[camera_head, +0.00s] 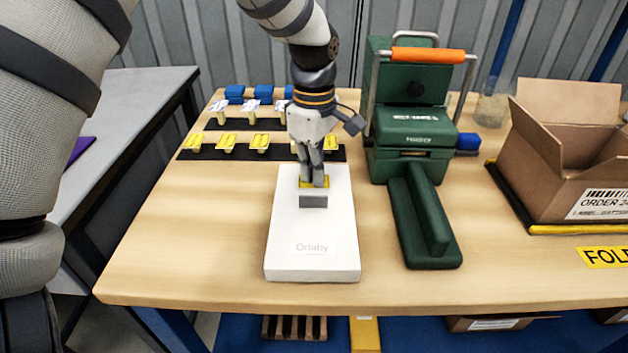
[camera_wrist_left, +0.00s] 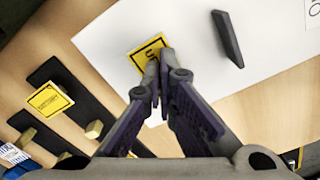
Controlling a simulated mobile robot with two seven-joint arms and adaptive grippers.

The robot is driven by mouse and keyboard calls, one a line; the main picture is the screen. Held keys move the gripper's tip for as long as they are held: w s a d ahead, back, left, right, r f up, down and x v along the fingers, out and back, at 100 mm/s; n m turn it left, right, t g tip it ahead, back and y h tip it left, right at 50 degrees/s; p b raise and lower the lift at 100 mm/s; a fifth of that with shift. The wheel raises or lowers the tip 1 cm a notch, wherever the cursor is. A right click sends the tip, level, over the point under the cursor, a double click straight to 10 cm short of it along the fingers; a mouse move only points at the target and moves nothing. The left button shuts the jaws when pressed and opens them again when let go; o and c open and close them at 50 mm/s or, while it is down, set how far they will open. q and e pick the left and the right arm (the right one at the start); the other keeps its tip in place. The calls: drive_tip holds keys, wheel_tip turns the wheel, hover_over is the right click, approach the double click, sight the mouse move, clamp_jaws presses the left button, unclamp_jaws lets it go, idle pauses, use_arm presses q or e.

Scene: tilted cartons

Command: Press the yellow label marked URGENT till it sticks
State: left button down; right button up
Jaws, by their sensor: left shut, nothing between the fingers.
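The yellow label (camera_head: 304,184) lies on top of the white carton (camera_head: 312,240) printed "Orlaby", towards its far end. It also shows in the left wrist view (camera_wrist_left: 140,54), with dark print partly hidden by my fingers. My left gripper (camera_head: 316,184) is shut and empty, pointing down with its fingertips at the label. In the left wrist view the fingertips (camera_wrist_left: 160,60) cover the label's right part. I cannot tell whether they press on it. My right gripper is not in view.
A grey block (camera_head: 313,201) sits on the carton just in front of the label. Several yellow labels (camera_head: 228,142) stand on a dark strip behind. A green machine (camera_head: 413,135) stands close on the right, and an open cardboard box (camera_head: 562,170) farther right. The table's front left is clear.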

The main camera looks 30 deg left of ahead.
use_arm(q)
wheel_tip(320, 180, up, 7)
drive_tip(key=shift+r+p, duration=0.1)
drive_tip(key=shift+p, duration=0.65)
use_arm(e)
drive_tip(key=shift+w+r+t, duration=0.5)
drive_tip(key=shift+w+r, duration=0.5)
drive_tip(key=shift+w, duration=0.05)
